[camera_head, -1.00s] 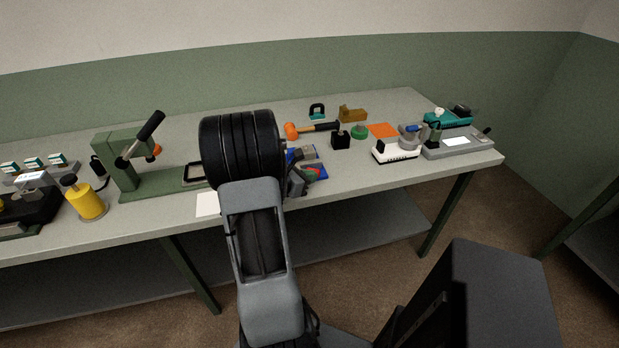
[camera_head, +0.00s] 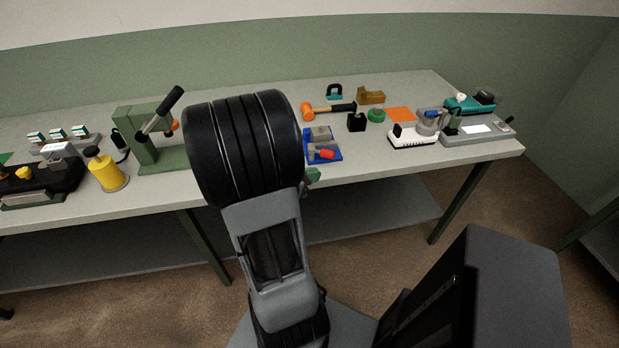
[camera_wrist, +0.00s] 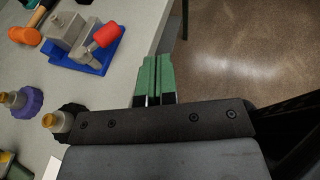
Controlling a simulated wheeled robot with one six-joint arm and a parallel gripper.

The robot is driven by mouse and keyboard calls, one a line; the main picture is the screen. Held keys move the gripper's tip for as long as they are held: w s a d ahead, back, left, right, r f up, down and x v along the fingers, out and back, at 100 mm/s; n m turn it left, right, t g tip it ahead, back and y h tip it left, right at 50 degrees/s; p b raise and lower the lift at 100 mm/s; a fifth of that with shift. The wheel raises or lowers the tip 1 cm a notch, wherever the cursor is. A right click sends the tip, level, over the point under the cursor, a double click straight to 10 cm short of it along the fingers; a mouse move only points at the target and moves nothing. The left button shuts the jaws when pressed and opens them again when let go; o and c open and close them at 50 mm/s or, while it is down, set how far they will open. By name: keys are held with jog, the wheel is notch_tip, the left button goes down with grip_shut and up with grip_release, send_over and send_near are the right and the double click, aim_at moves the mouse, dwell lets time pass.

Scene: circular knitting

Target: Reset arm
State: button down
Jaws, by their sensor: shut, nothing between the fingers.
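My gripper (camera_wrist: 155,84) shows in the wrist view with its green fingers together and nothing between them. The fingers point past the table's front edge, over the brown floor. In the head view my arm rises in front of the table and hides most of the gripper; only a bit of green (camera_head: 312,175) shows beside the arm, near the table's front edge. A blue tray (camera_head: 335,158) with grey blocks and a red piece (camera_head: 326,154) lies on the table just beyond the gripper. The red piece also shows in the wrist view (camera_wrist: 106,34), apart from the fingers.
The table (camera_head: 400,165) carries a green press (camera_head: 160,150), a yellow container (camera_head: 107,170), an orange-headed hammer (camera_head: 330,109), a white device (camera_head: 412,137) and a grey machine (camera_head: 475,135). In the wrist view, knobs with purple (camera_wrist: 27,103) and black collars are near the fingers.

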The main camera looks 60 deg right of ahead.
jog(key=shift+s+a+r, duration=0.1)
jog(key=shift+a+r, duration=0.1)
jog(key=shift+a, duration=0.3)
jog(key=shift+a+r, duration=0.15)
jog(key=shift+a, duration=0.35)
jog(key=w+a+f+m+t+y, duration=0.3)
jog(key=w+a+m+t+y, duration=0.15)
jog(key=a+m+y, duration=0.55)
jog(key=w+a+r+t+y, duration=0.1)
jog(key=w+a+r+t, duration=0.2)
jog(key=a, duration=0.7)
jog(key=w+a+r+m+t+y, duration=0.1)
jog(key=w+a+r+t, duration=0.2)
jog(key=a, duration=0.7)
jog(key=w+r, duration=0.2)
jog(key=w, duration=0.1)
jog(key=shift+a+r+t+p, duration=0.15)
jog(key=shift+a+t+p, duration=0.2)
jog(key=shift+p, duration=0.05)
jog(key=shift+d+m, duration=0.1)
jog(key=shift+m, duration=0.2)
